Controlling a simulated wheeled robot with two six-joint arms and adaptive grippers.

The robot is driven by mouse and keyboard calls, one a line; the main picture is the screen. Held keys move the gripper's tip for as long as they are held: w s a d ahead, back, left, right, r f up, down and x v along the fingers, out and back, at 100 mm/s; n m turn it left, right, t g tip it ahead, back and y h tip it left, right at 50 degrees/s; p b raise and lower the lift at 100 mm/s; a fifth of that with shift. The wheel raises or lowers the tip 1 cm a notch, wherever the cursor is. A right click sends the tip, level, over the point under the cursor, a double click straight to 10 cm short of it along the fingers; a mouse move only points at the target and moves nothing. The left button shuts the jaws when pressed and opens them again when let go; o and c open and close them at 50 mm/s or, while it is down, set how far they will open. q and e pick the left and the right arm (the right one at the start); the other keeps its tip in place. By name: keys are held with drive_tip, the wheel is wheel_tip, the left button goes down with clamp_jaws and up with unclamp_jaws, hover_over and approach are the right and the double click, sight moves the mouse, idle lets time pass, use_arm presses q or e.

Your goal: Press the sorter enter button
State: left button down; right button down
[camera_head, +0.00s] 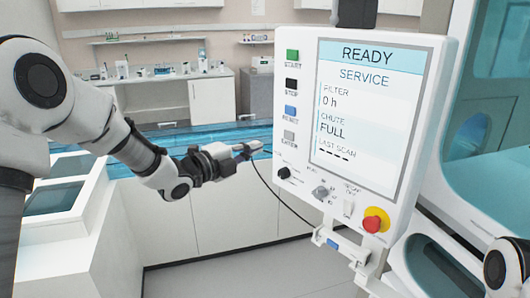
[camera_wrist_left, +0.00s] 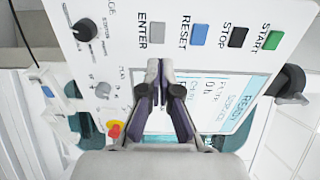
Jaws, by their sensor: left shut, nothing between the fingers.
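The sorter's white control panel (camera_head: 305,95) stands upright at centre right in the head view. Its grey enter button (camera_head: 290,136) is the lowest of a column of buttons left of the screen. In the left wrist view the enter button (camera_wrist_left: 157,33), labelled ENTER, lies just beyond the fingertips. My left gripper (camera_head: 252,148) is shut and empty, a little left of the enter button in the head view. Its closed fingers (camera_wrist_left: 160,66) point towards the button, with a gap visible in the picture. My right gripper is not in view.
Start (camera_head: 292,57), stop (camera_head: 291,84) and blue reset (camera_head: 291,111) buttons sit above enter. Below are a black knob (camera_head: 284,172) and a red emergency stop (camera_head: 375,221). The screen (camera_head: 366,110) reads READY, SERVICE, CHUTE FULL. A cable hangs beneath my left gripper.

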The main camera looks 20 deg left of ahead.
use_arm(q)
drive_tip(key=s+d+f+n+g+y, duration=0.1)
drive_tip(key=s+f+n+g, duration=0.15)
drive_tip(key=s+f, duration=0.75)
drive_tip(key=s+d+f+n+g+y+b, duration=0.1)
drive_tip(key=s+f+n+g+y, duration=0.15)
drive_tip(key=f, duration=1.45)
drive_tip(key=s+d+f+n+g+y, duration=0.15)
drive_tip(key=s+f+g, duration=0.3)
drive_tip(key=f, duration=0.95)
drive_tip(key=s+a+f+n+g+y, duration=0.2)
drive_tip(key=s+a+f+n+g, duration=0.1)
drive_tip(key=s+n, duration=0.6)
drive_tip(key=s+a+f+n+g+y, duration=0.2)
drive_tip(key=s+f+n, duration=0.4)
drive_tip(key=s, duration=0.9)
drive_tip(key=a+n+g, duration=0.1)
drive_tip(key=n, duration=0.2)
drive_tip(key=shift+s+a, duration=0.15)
drive_tip(key=shift+s, duration=0.2)
